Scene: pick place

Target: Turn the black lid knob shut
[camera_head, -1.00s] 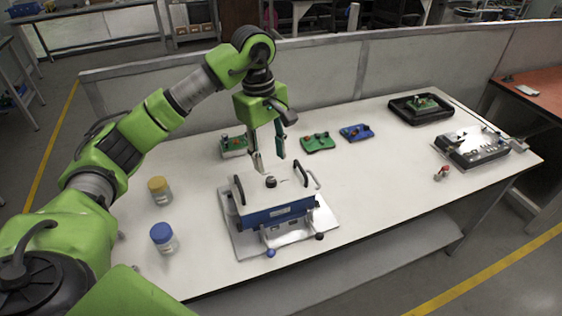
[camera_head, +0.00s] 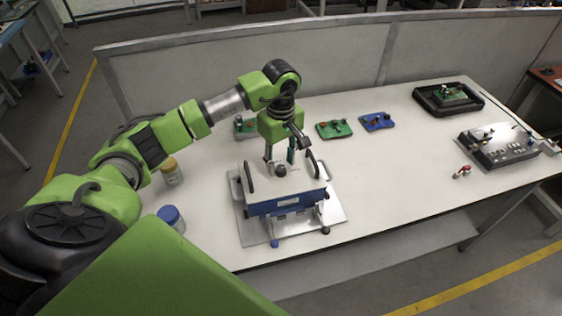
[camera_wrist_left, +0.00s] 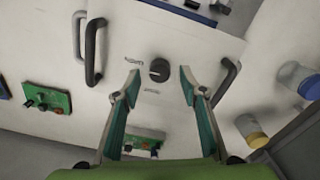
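The black lid knob (camera_head: 281,171) sits on the white lid of a box with a blue front (camera_head: 287,203), which stands on a metal plate. In the left wrist view the knob (camera_wrist_left: 159,70) lies between and just beyond the fingertips of my left gripper (camera_wrist_left: 160,82). There is a gap on both sides of the knob. The gripper (camera_head: 280,158) is open, points down over the lid and holds nothing. Black handles (camera_wrist_left: 93,50) stand on either side of the lid. My right gripper is not in view.
Jars with yellow (camera_head: 169,163) and blue (camera_head: 169,215) caps stand left of the box. Green (camera_head: 334,130) and blue (camera_head: 377,122) circuit boards lie behind it. A black tray (camera_head: 449,98) and a grey control box (camera_head: 497,146) are at the right.

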